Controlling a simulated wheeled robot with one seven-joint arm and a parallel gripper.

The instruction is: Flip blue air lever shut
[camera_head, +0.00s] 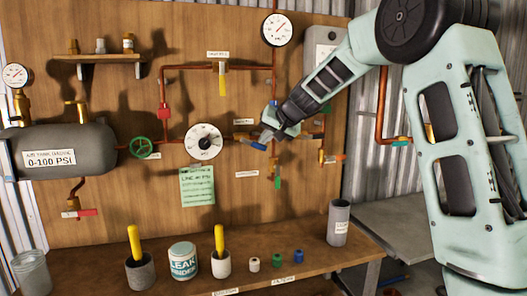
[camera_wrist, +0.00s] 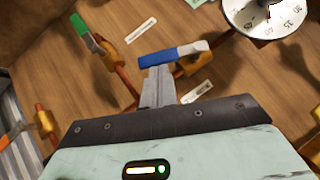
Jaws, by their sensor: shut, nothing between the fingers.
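The blue lever (camera_head: 258,146) sits on a brass valve on the copper line, just right of the white dial gauge. In the wrist view the blue lever (camera_wrist: 172,55) lies at a slant to its pipe, with its blue grip to the left and bare metal end to the right. The brass valve body (camera_wrist: 192,64) is beside it. My gripper (camera_head: 267,136) is shut and empty, right by the lever. In the wrist view my gripper's closed fingertips (camera_wrist: 158,72) are at the underside of the blue grip; I cannot tell if they touch.
A green-handled valve (camera_wrist: 84,34) stands to the left in the wrist view, near an orange handle (camera_wrist: 12,135). The dial gauge (camera_head: 203,142) is left of my gripper. The bench (camera_head: 200,278) below carries cups and small caps.

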